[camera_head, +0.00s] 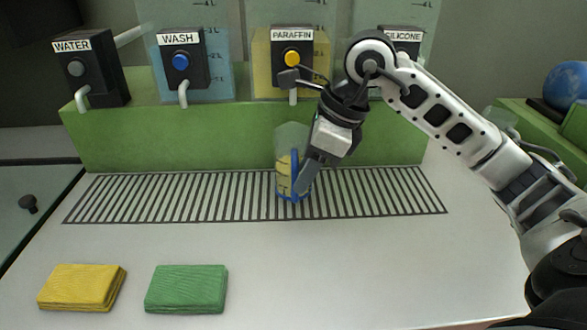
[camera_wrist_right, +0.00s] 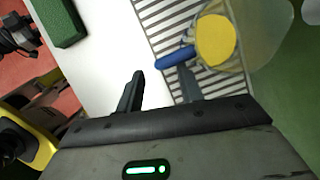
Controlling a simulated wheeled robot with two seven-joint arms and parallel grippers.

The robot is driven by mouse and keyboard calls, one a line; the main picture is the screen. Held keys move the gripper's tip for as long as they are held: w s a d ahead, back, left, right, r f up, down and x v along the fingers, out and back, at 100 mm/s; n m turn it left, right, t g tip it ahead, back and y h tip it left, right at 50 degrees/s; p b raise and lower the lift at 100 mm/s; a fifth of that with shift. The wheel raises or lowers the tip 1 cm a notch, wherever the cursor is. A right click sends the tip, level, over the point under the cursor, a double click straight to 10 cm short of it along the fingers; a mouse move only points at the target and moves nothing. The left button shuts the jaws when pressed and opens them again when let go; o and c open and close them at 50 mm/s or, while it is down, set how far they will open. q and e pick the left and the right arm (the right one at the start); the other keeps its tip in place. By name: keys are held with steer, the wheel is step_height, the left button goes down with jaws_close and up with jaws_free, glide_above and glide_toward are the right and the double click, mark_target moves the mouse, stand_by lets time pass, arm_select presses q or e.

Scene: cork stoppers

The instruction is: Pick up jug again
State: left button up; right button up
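The clear jug (camera_head: 283,168) with yellow liquid and a blue handle stands on the slatted drain grate, in front of the paraffin tap. In the right wrist view, its round yellow contents (camera_wrist_right: 216,40) show from above, with the blue handle (camera_wrist_right: 174,57) pointing toward the fingers. My right gripper (camera_head: 303,184) is pointed down at the handle side of the jug. In the right wrist view its two fingers (camera_wrist_right: 160,76) are apart, with the handle near their tips. I cannot tell whether a finger touches it. I cannot make out my left gripper.
Labelled taps for water (camera_head: 92,68), wash (camera_head: 181,60), paraffin (camera_head: 292,48) and silicone (camera_head: 403,36) line the green ledge (camera_head: 180,140) behind the grate (camera_head: 130,198). Folded yellow (camera_head: 82,288) and green (camera_head: 187,289) cloths lie in front. The front right counter is clear.

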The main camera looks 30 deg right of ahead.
steer(key=x, duration=0.3)
steer(key=shift+w+f, duration=0.15)
steer(key=shift+w, duration=0.05)
steer(key=shift+c, duration=0.4)
jaws_close()
steer(key=shift+r, duration=0.25)
